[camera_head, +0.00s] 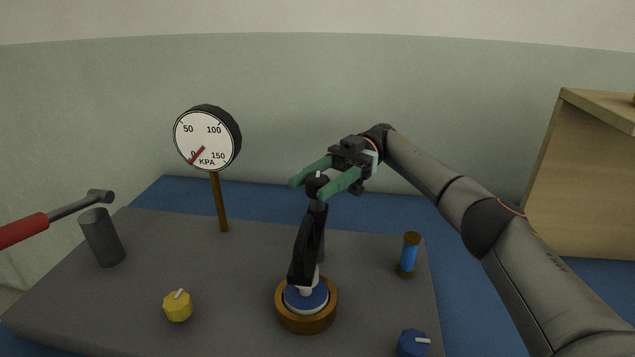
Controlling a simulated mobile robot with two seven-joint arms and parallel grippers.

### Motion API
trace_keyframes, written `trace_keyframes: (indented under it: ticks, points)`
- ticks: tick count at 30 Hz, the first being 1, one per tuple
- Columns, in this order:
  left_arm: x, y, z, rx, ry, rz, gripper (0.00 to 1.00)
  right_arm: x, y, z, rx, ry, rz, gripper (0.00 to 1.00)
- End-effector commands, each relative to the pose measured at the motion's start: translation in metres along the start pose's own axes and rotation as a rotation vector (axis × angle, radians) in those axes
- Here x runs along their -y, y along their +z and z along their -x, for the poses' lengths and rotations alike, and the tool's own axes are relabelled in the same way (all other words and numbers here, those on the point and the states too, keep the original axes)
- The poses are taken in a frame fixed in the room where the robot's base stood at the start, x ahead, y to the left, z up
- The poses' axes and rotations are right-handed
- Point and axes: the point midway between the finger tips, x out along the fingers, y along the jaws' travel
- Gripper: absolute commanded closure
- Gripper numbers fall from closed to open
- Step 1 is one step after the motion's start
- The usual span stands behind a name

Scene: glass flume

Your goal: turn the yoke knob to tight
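A tall dark yoke (309,243) rises from a round base of brown ring (307,324) and blue disc. A small dark knob with a pale mark, seemingly the yoke knob (318,177), tops it. My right gripper (314,186) has green fingers and reaches in from the right at knob height. Its fingers are spread, one on each side of the knob. I cannot tell whether either finger touches it. The knob's lower part is partly hidden by the near finger. My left gripper is not in view.
A dial gauge (206,140) on a brown post reads near 0 kPa. A wooden box (580,180) stands at right.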

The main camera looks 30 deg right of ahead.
Motion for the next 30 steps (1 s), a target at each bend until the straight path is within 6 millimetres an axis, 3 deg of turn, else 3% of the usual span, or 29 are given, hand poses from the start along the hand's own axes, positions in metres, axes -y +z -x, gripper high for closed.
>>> trace_keyframes:
  ticks: [6, 14, 17, 21, 30]
  points:
    - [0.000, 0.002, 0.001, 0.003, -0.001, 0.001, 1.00, 0.000, 0.000, 0.000, 0.001, 0.002, 0.000, 0.23]
    - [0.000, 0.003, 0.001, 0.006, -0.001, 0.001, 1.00, 0.000, -0.002, 0.001, 0.001, 0.003, 0.000, 0.23]
    - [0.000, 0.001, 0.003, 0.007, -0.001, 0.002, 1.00, 0.000, -0.011, 0.001, 0.001, 0.003, 0.003, 0.23]
    - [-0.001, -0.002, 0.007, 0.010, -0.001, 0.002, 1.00, 0.000, -0.037, 0.000, 0.001, 0.002, 0.005, 0.23]
    - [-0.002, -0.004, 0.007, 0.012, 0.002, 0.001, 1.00, 0.017, -0.062, -0.019, 0.002, 0.000, 0.003, 0.23]
